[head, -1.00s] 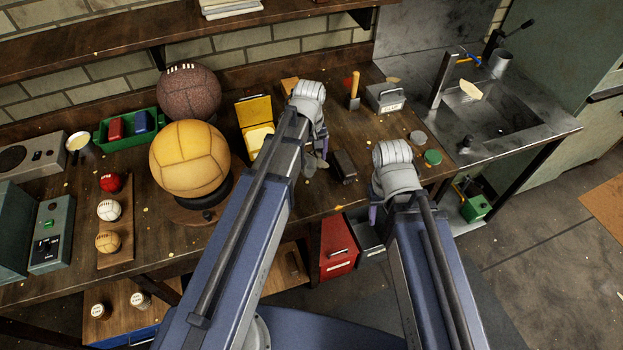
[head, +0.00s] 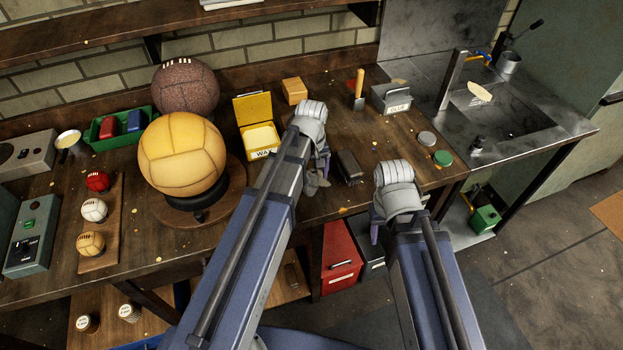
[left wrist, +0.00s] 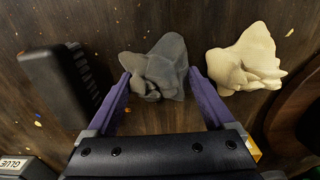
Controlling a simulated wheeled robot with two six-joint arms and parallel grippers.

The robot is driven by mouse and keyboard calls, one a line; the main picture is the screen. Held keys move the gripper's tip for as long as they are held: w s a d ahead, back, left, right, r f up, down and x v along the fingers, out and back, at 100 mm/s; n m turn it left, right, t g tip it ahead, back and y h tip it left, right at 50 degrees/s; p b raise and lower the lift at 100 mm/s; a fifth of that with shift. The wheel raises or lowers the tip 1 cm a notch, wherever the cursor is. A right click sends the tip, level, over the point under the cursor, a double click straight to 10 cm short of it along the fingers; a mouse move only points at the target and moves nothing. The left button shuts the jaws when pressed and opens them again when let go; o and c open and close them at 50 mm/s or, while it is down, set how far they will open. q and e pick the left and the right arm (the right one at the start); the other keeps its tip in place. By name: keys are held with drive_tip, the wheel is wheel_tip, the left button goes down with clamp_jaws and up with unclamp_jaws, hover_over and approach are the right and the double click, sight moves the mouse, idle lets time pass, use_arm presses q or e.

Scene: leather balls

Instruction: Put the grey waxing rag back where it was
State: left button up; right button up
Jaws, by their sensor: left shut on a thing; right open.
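The grey waxing rag (left wrist: 165,65) is crumpled between the purple fingertips of my left gripper (left wrist: 160,80) in the left wrist view, close over the bench top. The gripper is shut on it. In the head view my left gripper (head: 320,172) is low over the bench beside the dark brush (head: 349,166), and its own arm hides much of this spot. A cream rag (left wrist: 245,60) lies just right of the grey one in the left wrist view. My right gripper (head: 400,212) is open at the bench's front edge, its fingers partly hidden by its arm.
The brush (left wrist: 62,85) is close left of the rag in the left wrist view. A yellow wax tin (head: 254,110), wooden block (head: 294,90) and glue box (head: 391,98) stand behind. A yellow ball (head: 182,155) on a stand is left. Bench right of the brush is fairly clear.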

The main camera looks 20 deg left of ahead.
sight(311, 170)
use_arm(q)
drive_tip(key=shift+r, duration=0.1)
drive_tip(key=o, duration=0.9)
wheel_tip(311, 170, up, 12)
drive_tip(key=p, duration=1.2)
drive_tip(key=s+d+m, duration=0.3)
drive_tip(key=s, duration=0.1)
drive_tip(key=s+d+m, duration=0.4)
drive_tip(key=s, duration=0.1)
drive_tip(key=s+d+m+y, duration=0.1)
drive_tip(key=s+d+m, duration=0.2)
drive_tip(key=s, duration=0.2)
drive_tip(key=shift+s+d+m, duration=0.2)
drive_tip(key=shift+d+m, duration=0.05)
drive_tip(key=shift+m, duration=0.05)
